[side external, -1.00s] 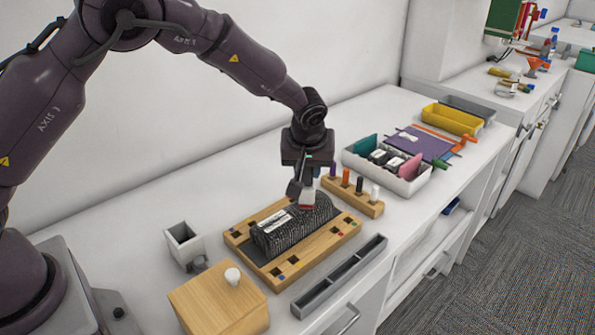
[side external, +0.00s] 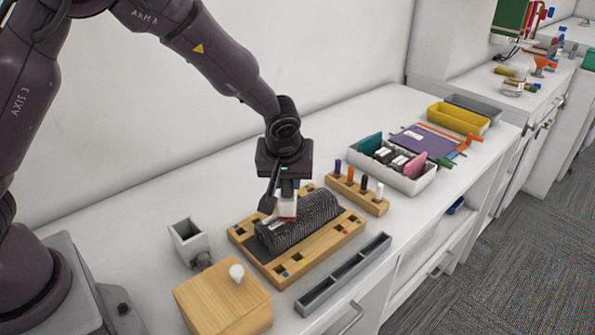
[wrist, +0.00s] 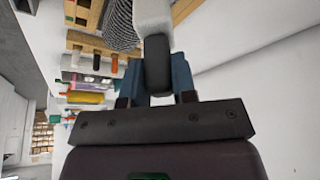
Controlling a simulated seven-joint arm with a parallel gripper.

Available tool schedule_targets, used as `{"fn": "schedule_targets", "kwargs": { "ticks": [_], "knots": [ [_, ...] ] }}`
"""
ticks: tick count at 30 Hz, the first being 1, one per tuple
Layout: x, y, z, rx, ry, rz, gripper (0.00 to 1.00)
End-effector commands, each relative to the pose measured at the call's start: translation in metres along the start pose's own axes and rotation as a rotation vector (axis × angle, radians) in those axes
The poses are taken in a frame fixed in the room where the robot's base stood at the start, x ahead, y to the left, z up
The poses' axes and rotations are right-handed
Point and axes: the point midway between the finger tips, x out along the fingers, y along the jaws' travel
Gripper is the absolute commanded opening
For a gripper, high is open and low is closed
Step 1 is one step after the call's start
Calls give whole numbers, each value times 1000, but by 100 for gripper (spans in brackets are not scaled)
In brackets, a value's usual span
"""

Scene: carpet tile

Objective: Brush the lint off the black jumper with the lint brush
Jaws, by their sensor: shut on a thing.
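The black jumper (side external: 318,212) appears as a dark, rounded bundle with pale flecks, lying on a wooden board. A pale patch (side external: 277,225) shows at its left end. My gripper (side external: 287,190) is over the left part of the bundle, pointing down. The bundle (wrist: 122,25) also shows there, partly hidden by the brush.
The wooden board (side external: 335,240) has small square holes. Around it stand a wooden box with a white knob (side external: 222,298), a white square cup (side external: 187,240), a grey slotted tray (side external: 345,272), a marker rack (side external: 358,195) and a white bin (side external: 415,185).

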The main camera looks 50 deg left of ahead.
Motion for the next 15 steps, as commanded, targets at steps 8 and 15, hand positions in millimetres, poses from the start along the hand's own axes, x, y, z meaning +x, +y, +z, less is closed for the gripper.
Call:
{"fn": "schedule_targets", "kwargs": {
  "ticks": [8, 15],
  "knots": [
    [-6, -16, 15, 1, 0, 0, 2],
    [0, 1, -2, -1, 1, 0, 2]
  ]
}}
